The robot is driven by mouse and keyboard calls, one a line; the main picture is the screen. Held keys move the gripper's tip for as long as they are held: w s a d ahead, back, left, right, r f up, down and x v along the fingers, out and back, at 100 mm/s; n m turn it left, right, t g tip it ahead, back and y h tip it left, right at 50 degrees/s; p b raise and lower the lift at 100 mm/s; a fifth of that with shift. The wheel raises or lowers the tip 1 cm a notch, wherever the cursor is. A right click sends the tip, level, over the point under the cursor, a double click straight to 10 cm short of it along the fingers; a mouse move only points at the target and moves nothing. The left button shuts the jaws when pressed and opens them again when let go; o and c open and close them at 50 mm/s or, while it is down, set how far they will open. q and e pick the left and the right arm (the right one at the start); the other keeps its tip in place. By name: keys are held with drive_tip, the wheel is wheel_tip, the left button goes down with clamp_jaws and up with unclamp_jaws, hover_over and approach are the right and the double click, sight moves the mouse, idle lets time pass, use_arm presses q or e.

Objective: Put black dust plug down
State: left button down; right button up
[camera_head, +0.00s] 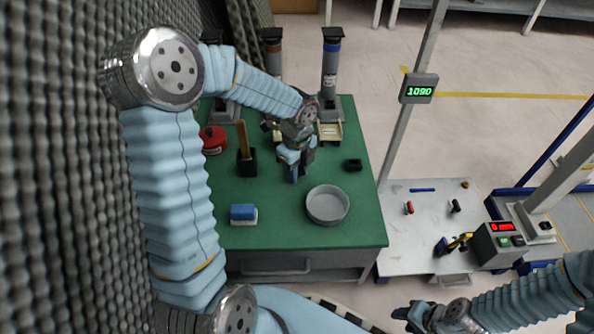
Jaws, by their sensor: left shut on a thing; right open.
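My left gripper (293,174) is over the middle of the green-topped table (287,221), pointing down. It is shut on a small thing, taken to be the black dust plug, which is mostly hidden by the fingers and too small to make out. I cannot tell whether it touches the table top. My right gripper (408,315) is open and empty at the bottom of the view, in front of the grey side table.
A round grey dish (327,205) is close in front of my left gripper. A small black block (352,164) is to its right. Dispensers line the back.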

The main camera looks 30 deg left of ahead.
use_arm(q)
drive_tip(key=shift+f, duration=0.1)
drive_tip(key=c, duration=0.9)
unclamp_jaws()
wheel_tip(320, 180, up, 12)
drive_tip(key=p, duration=0.3)
